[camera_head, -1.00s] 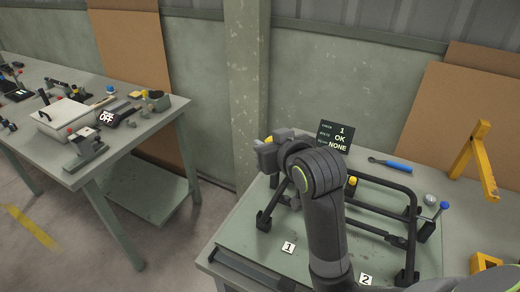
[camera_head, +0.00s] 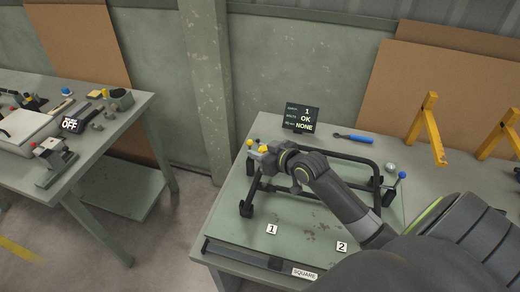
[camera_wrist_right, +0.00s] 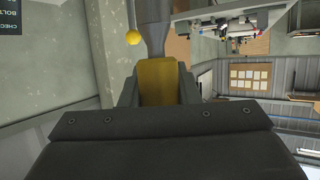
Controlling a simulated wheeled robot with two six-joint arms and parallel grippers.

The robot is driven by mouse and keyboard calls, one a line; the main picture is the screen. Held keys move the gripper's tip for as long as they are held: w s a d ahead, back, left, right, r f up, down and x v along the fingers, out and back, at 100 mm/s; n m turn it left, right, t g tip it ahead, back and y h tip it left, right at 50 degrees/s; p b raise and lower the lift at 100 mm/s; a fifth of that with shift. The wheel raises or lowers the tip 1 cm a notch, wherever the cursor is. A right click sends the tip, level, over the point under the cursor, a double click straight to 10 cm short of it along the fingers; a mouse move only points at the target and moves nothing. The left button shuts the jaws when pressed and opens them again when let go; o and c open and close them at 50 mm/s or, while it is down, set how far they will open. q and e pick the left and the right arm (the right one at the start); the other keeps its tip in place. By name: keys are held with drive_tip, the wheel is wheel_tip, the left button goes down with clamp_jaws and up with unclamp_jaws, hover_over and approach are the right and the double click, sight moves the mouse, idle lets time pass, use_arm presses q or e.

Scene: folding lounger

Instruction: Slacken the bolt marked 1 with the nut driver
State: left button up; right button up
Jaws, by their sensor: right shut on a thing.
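My right gripper (camera_head: 266,157) is at the upper left end of the dark tubular lounger frame (camera_head: 345,157) on the bench. It is shut on the yellow handle of the nut driver (camera_wrist_right: 158,82), whose grey shaft (camera_wrist_right: 153,28) runs up out of the right wrist view. The shaft's tip is out of that view, so I cannot tell whether it touches a bolt. A yellow ball (camera_wrist_right: 133,37) shows beside the shaft. The tag marked 1 (camera_head: 271,229) lies on the bench in front of the frame; I cannot make out its bolt. My left gripper is not in view.
A blue-handled tool (camera_head: 354,138) lies behind the frame. Tag 2 (camera_head: 341,246) and a SQUARE label (camera_head: 305,273) are at the front. Yellow stands (camera_head: 428,128) are at the right. A cluttered second table (camera_head: 100,165) stands left.

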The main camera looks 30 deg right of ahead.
drive_tip(key=shift+s+r, duration=0.1)
drive_tip(key=shift+f+b, duration=2.1)
drive_tip(key=shift+f, duration=0.9)
drive_tip(key=shift+f, duration=0.3)
drive_tip(key=shift+f, duration=0.25)
drive_tip(key=shift+f, duration=0.45)
idle(0.3)
drive_tip(key=o, duration=1.1)
